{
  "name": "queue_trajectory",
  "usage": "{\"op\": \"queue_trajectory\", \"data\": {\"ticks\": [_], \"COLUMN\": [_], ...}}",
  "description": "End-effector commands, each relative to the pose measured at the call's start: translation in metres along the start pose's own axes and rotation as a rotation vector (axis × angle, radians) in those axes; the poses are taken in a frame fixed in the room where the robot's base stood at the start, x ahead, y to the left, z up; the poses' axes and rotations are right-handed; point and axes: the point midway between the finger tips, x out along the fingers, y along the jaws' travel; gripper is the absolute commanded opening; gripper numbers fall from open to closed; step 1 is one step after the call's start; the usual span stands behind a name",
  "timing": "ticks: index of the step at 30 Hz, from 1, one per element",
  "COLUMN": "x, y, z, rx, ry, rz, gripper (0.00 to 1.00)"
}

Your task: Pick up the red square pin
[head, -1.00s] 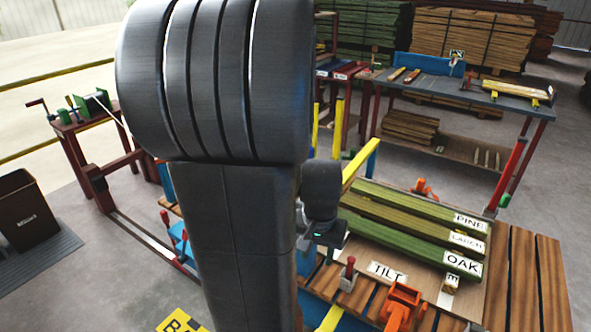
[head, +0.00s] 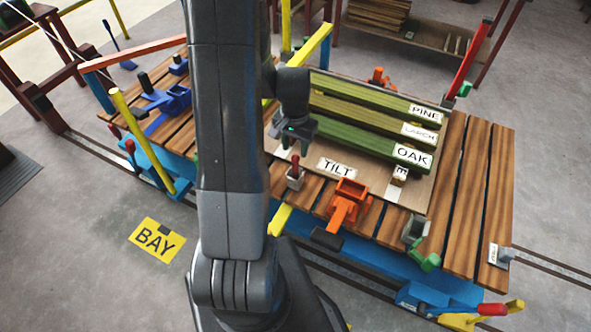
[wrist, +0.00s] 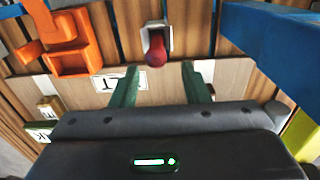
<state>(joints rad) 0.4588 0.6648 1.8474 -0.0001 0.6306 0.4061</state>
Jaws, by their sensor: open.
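A red pin (head: 295,165) stands in a small grey square holder on the wooden deck, left of the TILT label. In the wrist view its dark red rounded head (wrist: 156,48) shows inside the pale holder (wrist: 155,28). My gripper (head: 297,135) shows just behind and above the pin in the head view. In the wrist view its two green fingers (wrist: 160,72) are apart, with nothing between them. The pin head lies just beyond the fingertips, roughly centred between them. Whether the pin's shaft is square is hidden.
An orange clamp (head: 347,200) stands right of the pin. A blue beam (wrist: 275,35) and yellow post (wrist: 303,135) are close on the right in the wrist view.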

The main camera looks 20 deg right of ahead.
Motion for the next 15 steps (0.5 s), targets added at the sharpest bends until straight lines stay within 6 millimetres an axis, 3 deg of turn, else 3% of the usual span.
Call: {"op": "queue_trajectory", "data": {"ticks": [8, 15], "x": [0.015, 0.042], "y": [0.001, 0.005], "z": [0.001, 0.007], "rx": [0.0, 0.0], "ry": [0.0, -0.004], "rz": [0.0, 0.001], "gripper": [0.42, 0.42]}}
